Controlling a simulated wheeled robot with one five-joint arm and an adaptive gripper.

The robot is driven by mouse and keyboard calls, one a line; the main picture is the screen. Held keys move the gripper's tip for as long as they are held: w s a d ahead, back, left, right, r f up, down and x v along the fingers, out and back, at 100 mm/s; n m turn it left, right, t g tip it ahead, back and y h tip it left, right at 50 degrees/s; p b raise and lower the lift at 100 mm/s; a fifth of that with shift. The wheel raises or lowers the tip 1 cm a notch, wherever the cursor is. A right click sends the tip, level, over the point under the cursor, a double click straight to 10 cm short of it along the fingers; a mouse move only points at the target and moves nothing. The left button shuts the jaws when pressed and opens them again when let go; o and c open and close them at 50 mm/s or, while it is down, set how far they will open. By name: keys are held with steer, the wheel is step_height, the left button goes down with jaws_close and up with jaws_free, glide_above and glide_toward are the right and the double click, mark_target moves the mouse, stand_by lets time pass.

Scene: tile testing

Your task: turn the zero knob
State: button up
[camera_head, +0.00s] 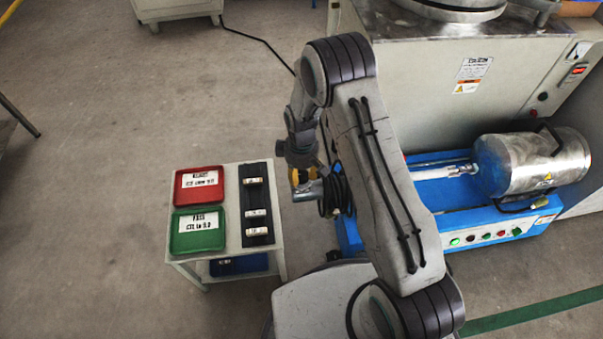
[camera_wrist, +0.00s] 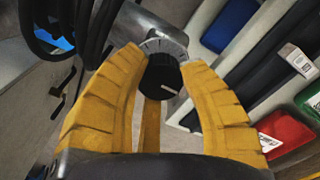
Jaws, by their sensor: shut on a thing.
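The black zero knob (camera_wrist: 163,78) with a white mark line sits in front of a silver graduated dial (camera_wrist: 165,47) on the end of a metal cylinder. The yellow fingers of my gripper (camera_wrist: 164,64) are shut on the knob, one on each side. In the head view my gripper (camera_head: 303,176) is at the end of the metal cylinder (camera_head: 307,191), to the right of the small table. The knob itself cannot be made out there.
A small white table (camera_head: 233,242) holds a red tray (camera_head: 199,186), a green tray (camera_head: 198,231) and a black rack (camera_head: 254,188) with light tile pieces. A blue-based machine (camera_head: 470,222) with a steel drum (camera_head: 533,163) stands at right. Coiled black hoses (camera_head: 336,195) hang beside the cylinder.

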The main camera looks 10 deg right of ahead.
mark_target(302, 174)
steer(key=shift+s+f, duration=0.1)
steer(key=o, duration=1.2)
step_height(302, 174, up, 12)
stand_by(0.6)
